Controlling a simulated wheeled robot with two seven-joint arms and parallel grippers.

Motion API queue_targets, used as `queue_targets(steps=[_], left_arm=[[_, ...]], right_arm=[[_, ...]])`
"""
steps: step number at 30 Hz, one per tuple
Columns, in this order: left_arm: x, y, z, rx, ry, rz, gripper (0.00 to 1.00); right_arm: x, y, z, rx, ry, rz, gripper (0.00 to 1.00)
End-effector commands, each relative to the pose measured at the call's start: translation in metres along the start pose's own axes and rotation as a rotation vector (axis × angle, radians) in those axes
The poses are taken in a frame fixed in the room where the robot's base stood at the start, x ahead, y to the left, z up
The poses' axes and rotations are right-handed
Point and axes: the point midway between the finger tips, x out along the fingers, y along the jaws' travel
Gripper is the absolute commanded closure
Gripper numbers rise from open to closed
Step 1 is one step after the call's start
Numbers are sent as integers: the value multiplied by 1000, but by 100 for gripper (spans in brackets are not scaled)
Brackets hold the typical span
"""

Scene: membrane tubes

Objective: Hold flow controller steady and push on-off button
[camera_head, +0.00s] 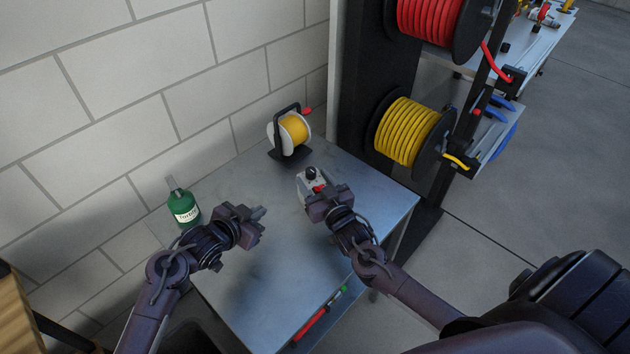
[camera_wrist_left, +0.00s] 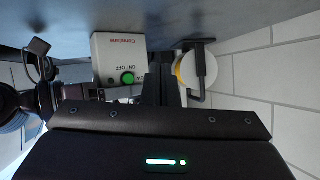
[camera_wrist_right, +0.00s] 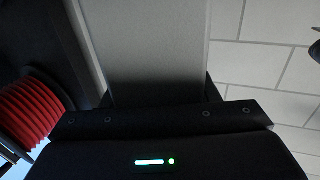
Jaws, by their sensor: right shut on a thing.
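In the left wrist view the flow controller (camera_wrist_left: 118,48) shows a green on-off button (camera_wrist_left: 127,77) marked ON/OFF. My right gripper (camera_head: 322,200) is shut on the flow controller from the near side. In the right wrist view the controller's pale side (camera_wrist_right: 150,45) fills the space ahead of the gripper. My left gripper (camera_head: 260,218) is empty with its fingers together, left of the controller and apart from it.
A small reel of yellow tube (camera_head: 294,131) stands at the table's back. A green bottle (camera_head: 184,208) stands at the left edge by the block wall. A rack with a large yellow spool (camera_head: 408,132) stands at right.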

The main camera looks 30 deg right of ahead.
Motion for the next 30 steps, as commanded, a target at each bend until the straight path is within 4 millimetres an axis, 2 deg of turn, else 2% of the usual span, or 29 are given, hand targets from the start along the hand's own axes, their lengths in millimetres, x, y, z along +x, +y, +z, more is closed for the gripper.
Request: queue_targets(steps=[2, 5, 21, 30], left_arm=[[1, -8, -2, 16, 11, -13, 100], [4, -9, -6, 24, 18, -18, 100], [51, 25, -39, 23, 17, -17, 100], [62, 33, -47, 23, 15, -18, 100]], right_arm=[[0, 0, 1, 0, -2, -1, 78], [0, 0, 1, 0, -2, -1, 78], [0, 0, 1, 0, -2, -1, 78], [0, 0, 1, 0, -2, -1, 78]])
